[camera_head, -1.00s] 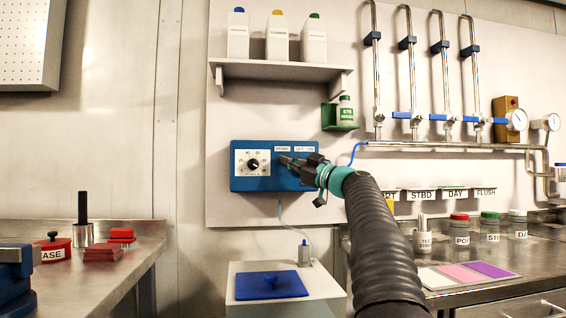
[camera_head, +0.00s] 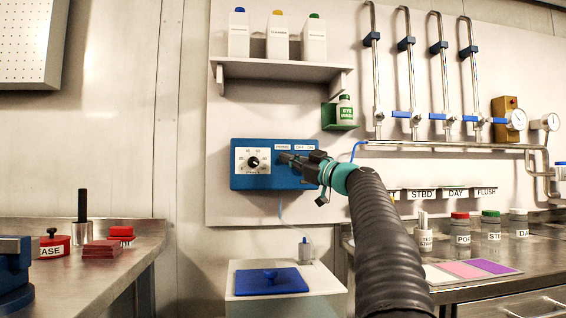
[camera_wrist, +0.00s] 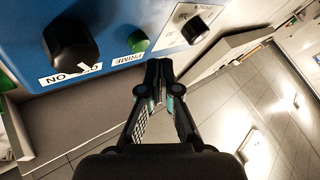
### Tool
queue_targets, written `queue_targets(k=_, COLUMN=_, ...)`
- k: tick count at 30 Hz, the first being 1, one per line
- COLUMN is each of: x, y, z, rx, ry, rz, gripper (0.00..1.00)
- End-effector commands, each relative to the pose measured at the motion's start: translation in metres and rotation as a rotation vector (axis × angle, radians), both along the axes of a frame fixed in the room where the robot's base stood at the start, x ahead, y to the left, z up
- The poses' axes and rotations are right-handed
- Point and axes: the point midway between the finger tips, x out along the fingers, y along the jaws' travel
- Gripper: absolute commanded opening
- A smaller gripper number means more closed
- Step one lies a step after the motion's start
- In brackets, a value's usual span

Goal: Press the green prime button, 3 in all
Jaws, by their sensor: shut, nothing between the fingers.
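The blue control box (camera_head: 268,182) hangs on the wall panel, with a black dial on a white scale at its left. In the wrist view the green prime button (camera_wrist: 138,40) shows on the box face beside the PRIME label (camera_wrist: 128,57), between a large black OFF/ON knob (camera_wrist: 70,46) and the dial (camera_wrist: 196,30). My gripper (camera_head: 284,158) is in front of the box's right half and hides the button in the head view. In the wrist view my gripper (camera_wrist: 158,64) is shut and empty, its tips just below and right of the button, apparently apart from it.
A shelf (camera_head: 282,70) with three white bottles is above the box. A green eyewash holder (camera_head: 340,117) is at its upper right. A white tank with a blue lid (camera_head: 270,282) stands below. Benches flank both sides.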

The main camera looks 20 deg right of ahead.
Motion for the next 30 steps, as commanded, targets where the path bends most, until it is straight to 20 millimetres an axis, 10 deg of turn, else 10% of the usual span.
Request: queue_targets(k=30, x=-0.044, y=0.013, z=0.000, rx=-0.001, ry=0.000, rz=0.000, gripper=0.00)
